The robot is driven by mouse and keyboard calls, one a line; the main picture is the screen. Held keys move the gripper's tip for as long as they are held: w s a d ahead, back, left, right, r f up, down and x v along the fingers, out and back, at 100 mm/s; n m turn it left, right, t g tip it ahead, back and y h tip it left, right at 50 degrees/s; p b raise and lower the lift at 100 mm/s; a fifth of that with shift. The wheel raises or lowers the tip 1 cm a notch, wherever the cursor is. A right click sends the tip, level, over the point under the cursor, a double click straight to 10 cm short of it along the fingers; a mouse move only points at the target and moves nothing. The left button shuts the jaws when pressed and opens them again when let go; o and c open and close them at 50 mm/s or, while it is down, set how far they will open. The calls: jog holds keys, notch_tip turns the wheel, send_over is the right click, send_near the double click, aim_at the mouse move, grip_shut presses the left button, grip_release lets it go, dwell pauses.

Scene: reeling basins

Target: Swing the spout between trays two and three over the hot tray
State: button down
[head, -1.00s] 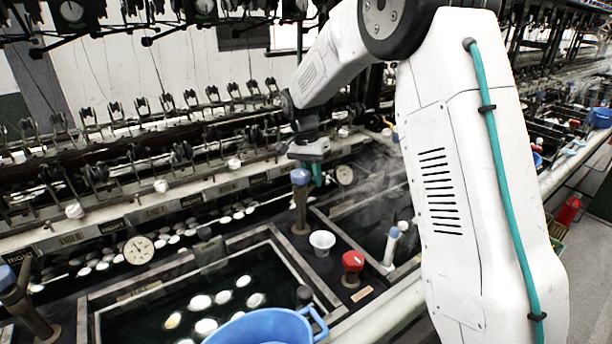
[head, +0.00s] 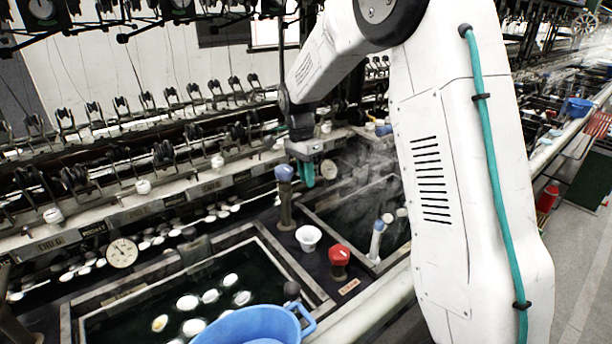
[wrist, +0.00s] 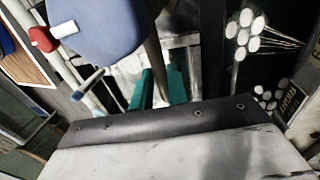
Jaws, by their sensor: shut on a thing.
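The spout's post (head: 285,205) with a blue cap (head: 284,173) stands upright on the dark divider between two trays. The cap fills the top left of the wrist view (wrist: 100,28). My gripper (head: 306,172) is just right of the cap. Its teal fingers (wrist: 156,88) close around a slim brownish tube (wrist: 153,55) of the spout in the wrist view. The tube's outlet end is hidden. The steaming hot tray (head: 335,242) lies right of the post, partly behind my arm. The left tray (head: 290,262) holds dark water and white cocoons.
A white cup (head: 308,238) and a red knob (head: 339,256) stand on the divider. A blue basin (head: 255,328) is at the front. A white stick with a blue top (head: 377,240) leans at the hot tray.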

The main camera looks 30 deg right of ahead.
jog(key=c, duration=1.4)
grip_release()
jog(key=shift+o, duration=0.2)
jog(key=shift+r, duration=0.15)
notch_tip(320, 180, up, 7)
jog(key=w, duration=0.1)
jog(key=shift+w+a+r, duration=0.15)
jog(key=shift+w+r, duration=0.05)
